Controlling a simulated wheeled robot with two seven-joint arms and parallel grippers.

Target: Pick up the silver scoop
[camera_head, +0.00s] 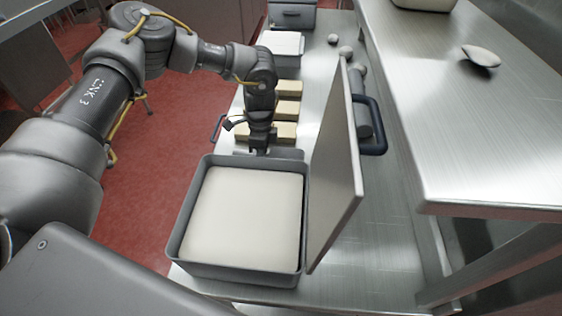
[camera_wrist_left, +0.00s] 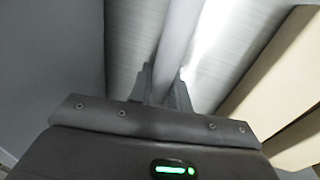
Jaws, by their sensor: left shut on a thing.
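My left gripper (camera_head: 260,150) points down just beyond the far rim of the grey bin (camera_head: 180,232). In the left wrist view its fingers (camera_wrist_left: 164,78) are closed on a smooth grey rod (camera_wrist_left: 178,30), which looks like the scoop's handle. The rod runs up and away from the fingers over a bright metal surface. The rest of the held thing is hidden by the gripper and the bin in the head view. My right gripper is not in view.
The bin holds a flat white fill (camera_head: 245,220). A upright lid panel (camera_head: 335,170) with a blue handle (camera_head: 372,125) stands right of it. Tan blocks (camera_head: 288,88) lie beyond the gripper. A shiny rounded object (camera_head: 481,56) lies on the upper metal shelf (camera_head: 480,140).

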